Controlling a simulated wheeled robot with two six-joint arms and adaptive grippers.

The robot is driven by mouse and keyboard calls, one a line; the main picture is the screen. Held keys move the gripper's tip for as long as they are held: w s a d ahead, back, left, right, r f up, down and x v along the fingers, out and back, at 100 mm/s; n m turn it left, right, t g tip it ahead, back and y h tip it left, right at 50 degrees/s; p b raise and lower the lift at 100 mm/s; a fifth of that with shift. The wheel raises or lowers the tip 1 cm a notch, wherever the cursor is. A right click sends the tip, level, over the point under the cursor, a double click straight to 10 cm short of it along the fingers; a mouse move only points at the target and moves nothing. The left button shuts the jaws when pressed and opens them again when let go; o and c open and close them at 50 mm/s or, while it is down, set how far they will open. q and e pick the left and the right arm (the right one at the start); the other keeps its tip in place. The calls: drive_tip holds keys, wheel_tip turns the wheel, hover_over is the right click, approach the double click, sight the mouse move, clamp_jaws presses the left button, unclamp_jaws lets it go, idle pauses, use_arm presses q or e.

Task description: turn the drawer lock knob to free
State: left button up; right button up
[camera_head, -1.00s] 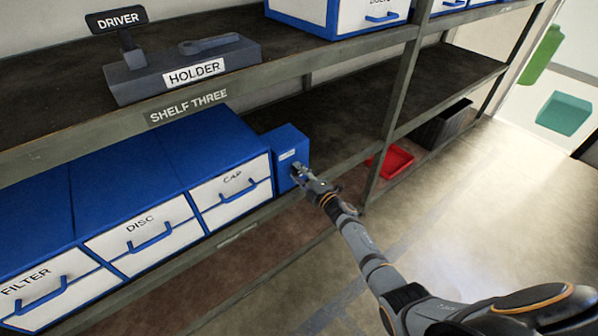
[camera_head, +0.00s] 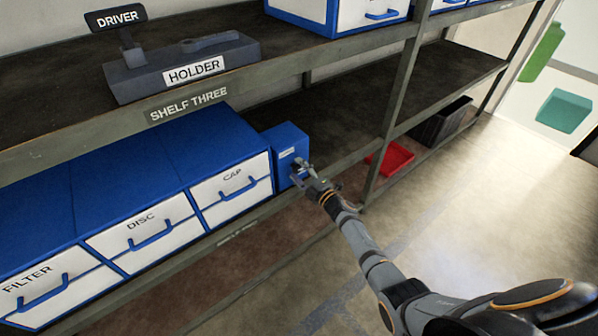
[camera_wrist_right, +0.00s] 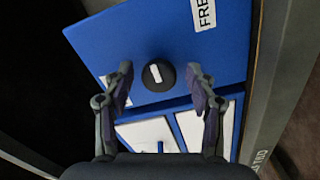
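The drawer lock knob (camera_wrist_right: 158,75) is a round black knob with a white bar mark, on the face of a blue lock box (camera_wrist_right: 150,35). In the head view the blue box (camera_head: 283,141) stands on the shelf at the right end of the drawer row, and the gripper hides the knob. My right gripper (camera_wrist_right: 160,85) is open, with one finger on each side of the knob and gaps between. It also shows in the head view (camera_head: 303,176) in front of the box. A white label reading "FRE" (camera_wrist_right: 203,14) is partly cut off. My left gripper is not in view.
Drawers labelled FILTER (camera_head: 40,290), DISC (camera_head: 145,235) and CAP (camera_head: 235,185) stand left of the box. The shelf above bears the driver holder (camera_head: 180,75). A shelf post (camera_head: 393,110) and a red tray (camera_head: 395,158) are to the right. The floor there is clear.

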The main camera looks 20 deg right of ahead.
drive_tip(key=v, duration=1.2)
drive_tip(key=s+d+f+m+g+h+p, duration=0.35)
drive_tip(key=s+f+m, duration=0.25)
drive_tip(key=s+f, duration=0.45)
drive_tip(key=s+d+f+m+g+h+p, duration=0.3)
drive_tip(key=s+f+m, duration=0.4)
drive_tip(key=f, duration=0.7)
drive_tip(key=s+a+f+m+g+p, duration=0.1)
drive_tip(key=s+f+g, duration=0.3)
drive_tip(key=s, duration=1)
drive_tip(key=s+a+f+m+g, duration=0.1)
drive_tip(key=s+f+m+g, duration=0.3)
drive_tip(key=s, duration=1)
drive_tip(key=shift+a+f+g+p, duration=0.25)
drive_tip(key=shift+f+g+p, duration=0.2)
drive_tip(key=shift+g, duration=0.2)
